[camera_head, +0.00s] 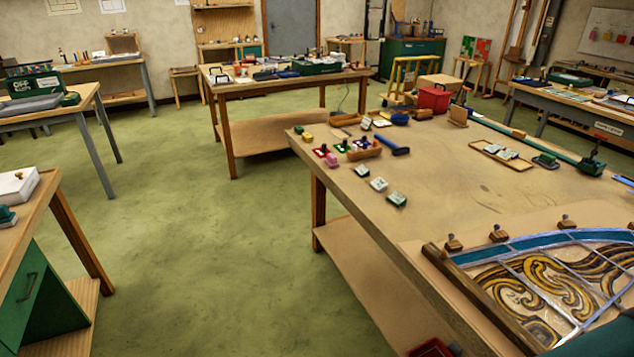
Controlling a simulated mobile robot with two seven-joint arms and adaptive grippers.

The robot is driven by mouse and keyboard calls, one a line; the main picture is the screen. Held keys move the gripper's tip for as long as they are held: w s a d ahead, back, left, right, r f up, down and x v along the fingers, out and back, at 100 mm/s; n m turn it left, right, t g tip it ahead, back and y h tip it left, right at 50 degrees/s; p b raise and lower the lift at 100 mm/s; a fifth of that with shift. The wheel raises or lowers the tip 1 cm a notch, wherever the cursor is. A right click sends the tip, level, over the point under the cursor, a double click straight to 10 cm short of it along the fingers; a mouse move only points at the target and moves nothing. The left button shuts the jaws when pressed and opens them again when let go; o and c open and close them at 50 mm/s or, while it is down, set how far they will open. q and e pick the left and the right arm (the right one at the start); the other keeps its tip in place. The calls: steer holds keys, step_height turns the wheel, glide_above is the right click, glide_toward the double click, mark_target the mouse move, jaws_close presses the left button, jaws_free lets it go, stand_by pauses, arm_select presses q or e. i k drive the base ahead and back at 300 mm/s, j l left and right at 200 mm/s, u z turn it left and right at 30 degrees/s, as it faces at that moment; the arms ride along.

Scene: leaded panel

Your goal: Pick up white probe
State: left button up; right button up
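I cannot make out a white probe for certain in the head view. Small pale-topped blocks lie near the left edge of the large wooden workbench (440,190); one is whitish (378,184) and one is green and white (397,199). Whether either is the probe I cannot tell. Neither of my grippers shows in this view.
A leaded glass panel (545,285) lies at the bench's near right, with a wooden bar (480,300) along its left side. Small coloured pieces and a blue-handled tool (393,146) lie at the bench's far left. The green floor (220,240) left of the bench is clear.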

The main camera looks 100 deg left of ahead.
mark_target(378, 184)
steer(key=u, duration=2.9)
steer(key=z, duration=0.5)
steer(key=i+j+z, duration=0.1)
steer(key=z, duration=0.3)
steer(key=j+z, duration=0.25)
steer(key=z, duration=0.15)
steer(key=j+z, duration=0.2)
steer(key=z, duration=0.2)
steer(key=j+z, duration=0.3)
steer(key=j, duration=0.2)
steer(key=j+z, duration=0.45)
steer(key=j, duration=0.25)
steer(key=k+j+z, duration=0.1)
steer(key=j, duration=0.25)
steer(key=k+j+z, duration=0.15)
steer(key=j, duration=0.2)
steer(key=k+j, duration=0.1)
steer(key=j, duration=0.2)
steer(key=k+j, duration=0.1)
steer(key=j, duration=0.25)
steer(key=k+j, duration=0.1)
steer(key=j, duration=0.2)
steer(key=j+z, duration=0.05)
